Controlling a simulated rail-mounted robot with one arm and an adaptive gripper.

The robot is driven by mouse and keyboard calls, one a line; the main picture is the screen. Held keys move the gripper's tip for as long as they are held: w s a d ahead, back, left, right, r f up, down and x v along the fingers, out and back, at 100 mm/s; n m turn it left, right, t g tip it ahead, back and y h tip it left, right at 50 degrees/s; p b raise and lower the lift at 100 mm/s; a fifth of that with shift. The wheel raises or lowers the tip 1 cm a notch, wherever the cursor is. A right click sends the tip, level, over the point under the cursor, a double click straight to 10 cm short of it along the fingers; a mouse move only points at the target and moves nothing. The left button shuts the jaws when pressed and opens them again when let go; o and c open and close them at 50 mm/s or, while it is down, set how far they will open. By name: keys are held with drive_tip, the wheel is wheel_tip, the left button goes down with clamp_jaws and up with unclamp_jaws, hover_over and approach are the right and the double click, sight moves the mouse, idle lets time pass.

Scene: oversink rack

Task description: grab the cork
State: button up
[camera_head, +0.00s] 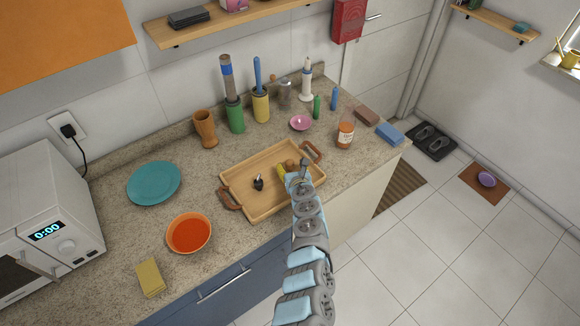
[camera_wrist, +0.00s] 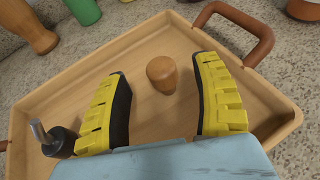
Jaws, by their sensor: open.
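The cork (camera_wrist: 161,75) is a small brown tapered stub standing on the floor of the wooden tray (camera_wrist: 60,95) in the wrist view. My gripper (camera_wrist: 160,78) is open, with its two yellow fingers spread to the left and right of the cork. I see gaps between the cork and both fingers.
A dark stopper with a metal spout (camera_wrist: 60,140) lies in the tray, close to the left finger. The tray has raised walls and brown handles (camera_wrist: 240,30). An orange bowl (camera_head: 189,234), a teal plate (camera_head: 154,183) and a jar (camera_head: 345,133) stand around it.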

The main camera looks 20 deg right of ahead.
drive_tip(key=shift+b+x, duration=0.75)
drive_tip(key=shift+x, duration=0.45)
drive_tip(key=shift+w, duration=0.25)
drive_tip(key=shift+f, duration=0.1)
drive_tip(key=c, duration=0.9)
